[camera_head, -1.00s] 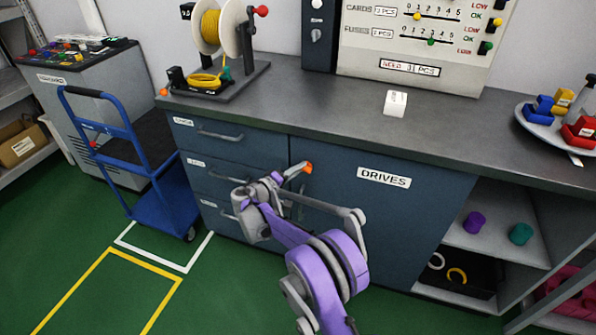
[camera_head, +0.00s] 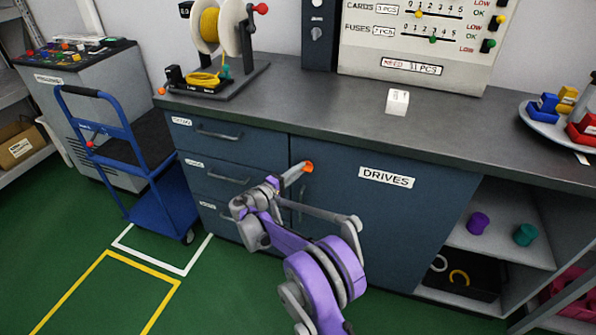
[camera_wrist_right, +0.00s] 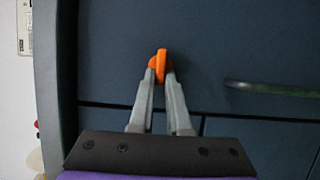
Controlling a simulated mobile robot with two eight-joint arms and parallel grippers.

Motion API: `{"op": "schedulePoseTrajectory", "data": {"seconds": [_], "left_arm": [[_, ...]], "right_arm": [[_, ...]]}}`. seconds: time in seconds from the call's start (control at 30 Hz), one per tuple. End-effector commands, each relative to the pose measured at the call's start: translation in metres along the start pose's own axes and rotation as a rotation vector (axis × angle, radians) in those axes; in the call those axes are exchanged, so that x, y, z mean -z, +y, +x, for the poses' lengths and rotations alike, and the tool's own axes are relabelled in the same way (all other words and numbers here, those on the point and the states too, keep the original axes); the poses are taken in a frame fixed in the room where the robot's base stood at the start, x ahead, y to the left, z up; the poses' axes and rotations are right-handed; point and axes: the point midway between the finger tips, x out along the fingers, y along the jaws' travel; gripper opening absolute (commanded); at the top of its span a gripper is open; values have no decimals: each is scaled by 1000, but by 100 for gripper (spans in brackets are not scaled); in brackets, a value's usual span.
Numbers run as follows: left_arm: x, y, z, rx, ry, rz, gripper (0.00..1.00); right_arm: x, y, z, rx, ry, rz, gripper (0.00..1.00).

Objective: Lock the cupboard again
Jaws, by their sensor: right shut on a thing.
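The blue-grey cupboard door (camera_head: 390,225), labelled DRIVES, is closed under the grey worktop. A small orange key or knob (camera_head: 309,167) is at its upper left, above the vertical door handle (camera_head: 300,205). My right gripper (camera_head: 302,170) reaches it from the left. In the right wrist view, the fingertips (camera_wrist_right: 161,76) are shut on the orange piece (camera_wrist_right: 160,62), against the door front. The wrist view is turned, so the handle (camera_wrist_right: 270,88) lies to the right. The lock behind the orange piece is hidden. My left gripper is not in view.
Drawers (camera_head: 222,133) with bar handles are left of the door. Open shelves (camera_head: 500,245) with purple and teal pieces are to its right. A blue trolley (camera_head: 160,195) stands at the left.

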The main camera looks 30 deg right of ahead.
Motion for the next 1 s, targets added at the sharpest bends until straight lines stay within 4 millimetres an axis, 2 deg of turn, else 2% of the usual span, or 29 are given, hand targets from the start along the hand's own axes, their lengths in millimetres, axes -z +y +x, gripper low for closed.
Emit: {"op": "schedulePoseTrajectory", "data": {"seconds": [0.13, 0.17, 0.3, 0.67, 0.77, 1.0], "left_arm": [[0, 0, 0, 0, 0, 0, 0], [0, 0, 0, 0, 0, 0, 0], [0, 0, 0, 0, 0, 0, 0], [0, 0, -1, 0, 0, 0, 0], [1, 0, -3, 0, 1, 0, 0], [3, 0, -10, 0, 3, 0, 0]], "right_arm": [[-1, 1, 2, -3, -4, -2, 0], [-1, 1, 2, -3, -4, -2, 19], [-1, 1, 2, -2, -4, -1, 44], [0, 0, -2, 0, -1, 0, 45], [0, 1, -14, 0, 0, 1, 45], [0, 2, -62, 0, 2, 1, 45]]}}
